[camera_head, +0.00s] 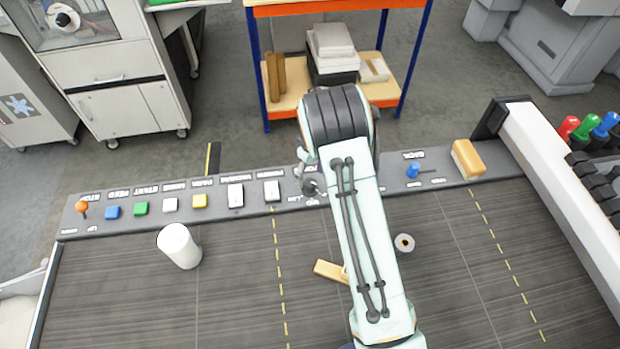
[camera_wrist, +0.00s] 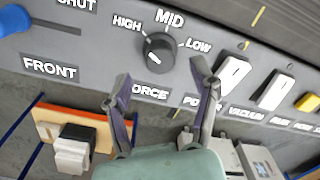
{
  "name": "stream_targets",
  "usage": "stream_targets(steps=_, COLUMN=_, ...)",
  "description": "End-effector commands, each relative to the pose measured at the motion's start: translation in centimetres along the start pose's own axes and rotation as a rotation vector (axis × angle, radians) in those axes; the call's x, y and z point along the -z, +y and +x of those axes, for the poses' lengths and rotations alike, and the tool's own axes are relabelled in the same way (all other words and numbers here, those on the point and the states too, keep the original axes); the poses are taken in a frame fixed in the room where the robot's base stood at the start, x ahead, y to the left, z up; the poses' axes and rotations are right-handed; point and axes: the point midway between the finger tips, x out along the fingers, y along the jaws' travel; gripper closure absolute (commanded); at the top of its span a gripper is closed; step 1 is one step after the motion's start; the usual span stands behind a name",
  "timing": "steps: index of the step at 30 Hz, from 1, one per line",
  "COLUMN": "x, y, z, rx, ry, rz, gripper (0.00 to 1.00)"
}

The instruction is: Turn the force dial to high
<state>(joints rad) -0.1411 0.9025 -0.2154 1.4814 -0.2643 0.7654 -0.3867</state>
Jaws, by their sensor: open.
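The force dial (camera_wrist: 160,48) is a round dark knob on the grey control panel, with HIGH to its upper left, MID above and LOW to its right in the wrist view. A small white mark shows on its lower left part; I cannot tell which label the dial is set to. The dial (camera_head: 311,187) also shows in the head view, partly beside my arm. My gripper (camera_wrist: 159,72) is open and empty. Its two fingers point at the panel, with tips apart on either side just below the dial in the wrist view. I see no contact with the dial.
A white rocker switch (camera_wrist: 232,72) sits close to the right finger. A blue slider (camera_head: 413,170) and a tan block (camera_head: 467,159) lie right along the panel (camera_head: 340,195). Several coloured buttons line the left. A white cylinder (camera_head: 179,246) stands on the dark table.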

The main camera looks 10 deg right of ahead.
Motion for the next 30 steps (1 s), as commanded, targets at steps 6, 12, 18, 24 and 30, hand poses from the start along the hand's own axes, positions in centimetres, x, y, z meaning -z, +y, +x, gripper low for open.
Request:
stream_targets(steps=6, x=0.0, y=0.0, z=3.0, rx=0.000, ry=-0.002, rz=0.002, gripper=0.40)
stream_targets(steps=12, x=0.0, y=0.0, z=3.5, rx=-0.001, ry=0.001, rz=0.003, gripper=0.40)
stream_targets(steps=18, x=0.0, y=0.0, z=3.5, rx=-0.001, ry=0.001, rz=0.003, gripper=0.62)
stream_targets(steps=24, x=0.0, y=0.0, z=3.5, rx=-0.001, ry=0.000, rz=0.004, gripper=1.00)
stream_targets(steps=30, x=0.0, y=0.0, z=3.5, rx=0.000, ry=0.003, rz=0.083, gripper=1.00)
